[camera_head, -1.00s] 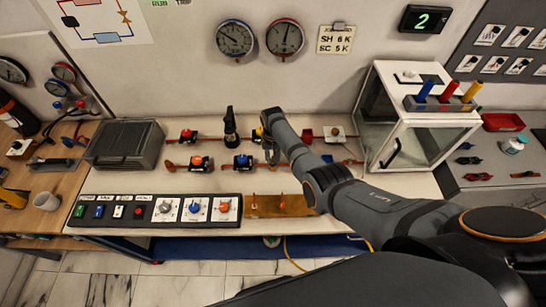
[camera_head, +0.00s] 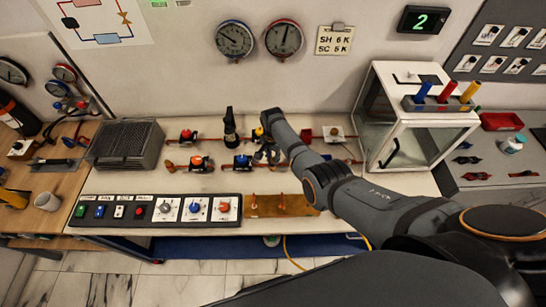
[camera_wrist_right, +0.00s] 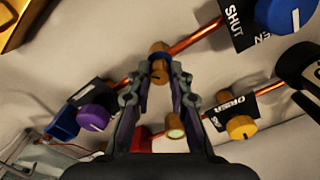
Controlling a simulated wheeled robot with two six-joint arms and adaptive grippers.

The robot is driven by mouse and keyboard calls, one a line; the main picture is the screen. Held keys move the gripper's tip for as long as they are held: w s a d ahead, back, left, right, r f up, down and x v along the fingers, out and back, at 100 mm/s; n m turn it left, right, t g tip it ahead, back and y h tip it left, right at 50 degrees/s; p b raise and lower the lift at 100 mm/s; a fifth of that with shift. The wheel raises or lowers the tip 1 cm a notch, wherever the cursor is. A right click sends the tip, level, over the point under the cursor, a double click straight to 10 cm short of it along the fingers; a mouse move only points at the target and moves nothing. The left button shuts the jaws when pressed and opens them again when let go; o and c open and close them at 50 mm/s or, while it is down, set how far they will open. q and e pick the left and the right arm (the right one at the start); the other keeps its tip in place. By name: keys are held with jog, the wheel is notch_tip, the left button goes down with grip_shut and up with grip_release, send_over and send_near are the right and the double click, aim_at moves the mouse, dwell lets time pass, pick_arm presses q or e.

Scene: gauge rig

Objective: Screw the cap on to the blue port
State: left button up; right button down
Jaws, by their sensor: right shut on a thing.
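In the right wrist view, a small brass fitting (camera_wrist_right: 158,68) with a narrow dark bluish band sits on the copper pipe line between my fingertips. My right gripper (camera_wrist_right: 160,80) is closed around it from both sides. I cannot clearly tell the cap from the blue port there, or how far one is on the other. In the head view my right gripper (camera_head: 266,154) is over the bench beside the blue-handled valve (camera_head: 242,161), and it hides the fitting. My left gripper is not in view.
A second brass fitting (camera_wrist_right: 175,127) with a yellowish end stands nearby, next to a yellow knob (camera_wrist_right: 240,127) and a purple knob (camera_wrist_right: 93,117). A glass-fronted cabinet (camera_head: 421,150) stands right, a grey ribbed box (camera_head: 125,145) left. The switch panel (camera_head: 155,209) lies in front.

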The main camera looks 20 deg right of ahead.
jog(key=c, duration=1.5)
grip_release()
jog(key=shift+s+a+f, duration=0.1)
jog(key=shift+s+a, duration=0.05)
jog(key=shift+a, duration=0.1)
jog(key=shift+c, duration=0.2)
jog(key=shift+o, duration=0.7)
jog(key=o, duration=0.6)
jog(key=shift+d, duration=0.15)
jog(key=shift+w+r, duration=0.2)
jog(key=shift+r, duration=0.15)
notch_tip(320, 180, up, 12)
jog(key=shift+f, duration=0.25)
jog(key=shift+s, duration=0.1)
